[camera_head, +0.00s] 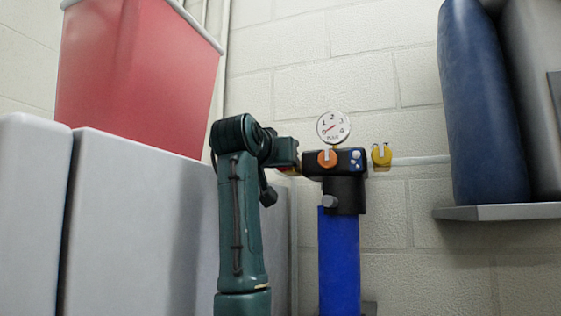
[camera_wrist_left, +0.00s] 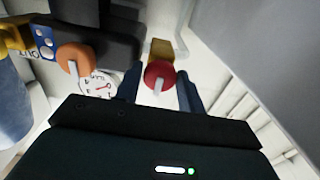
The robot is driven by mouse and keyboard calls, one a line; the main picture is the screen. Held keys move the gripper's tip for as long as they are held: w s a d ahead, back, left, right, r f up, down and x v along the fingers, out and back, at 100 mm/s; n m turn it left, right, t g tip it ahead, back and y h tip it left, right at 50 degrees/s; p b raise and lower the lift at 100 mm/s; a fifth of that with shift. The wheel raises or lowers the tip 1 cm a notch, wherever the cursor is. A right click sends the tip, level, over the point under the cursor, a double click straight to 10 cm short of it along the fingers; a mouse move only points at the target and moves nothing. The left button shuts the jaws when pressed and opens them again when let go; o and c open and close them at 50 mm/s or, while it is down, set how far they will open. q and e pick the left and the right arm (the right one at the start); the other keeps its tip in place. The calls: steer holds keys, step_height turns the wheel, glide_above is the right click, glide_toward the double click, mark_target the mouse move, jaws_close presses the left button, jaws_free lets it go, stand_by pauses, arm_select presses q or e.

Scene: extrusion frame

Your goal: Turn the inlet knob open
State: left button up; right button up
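The inlet knob appears to be the red knob (camera_wrist_left: 159,75) with a pale handle bar, mounted on a brass-coloured fitting (camera_wrist_left: 161,49) in the left wrist view. My left gripper (camera_wrist_left: 159,82) is open, with one dark finger on each side of the red knob. Gaps show beside the knob; I cannot tell whether either finger touches it. In the head view my left gripper (camera_head: 288,154) is at the left end of the black filter head (camera_head: 343,190) and mostly hides the red knob. My right gripper is not in view.
An orange knob (camera_head: 327,158), a round gauge (camera_head: 333,127) and a yellow knob (camera_head: 381,155) are close by on the unit. The blue filter body (camera_head: 339,260) hangs below.

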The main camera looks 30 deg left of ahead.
arm_select(q)
steer(key=c, duration=0.5)
steer(key=shift+c, duration=0.2)
steer(key=shift+n, duration=0.3)
steer(key=n, duration=1.7)
steer(key=shift+r, duration=0.1)
steer(key=shift+n, duration=0.3)
steer(key=o, duration=1)
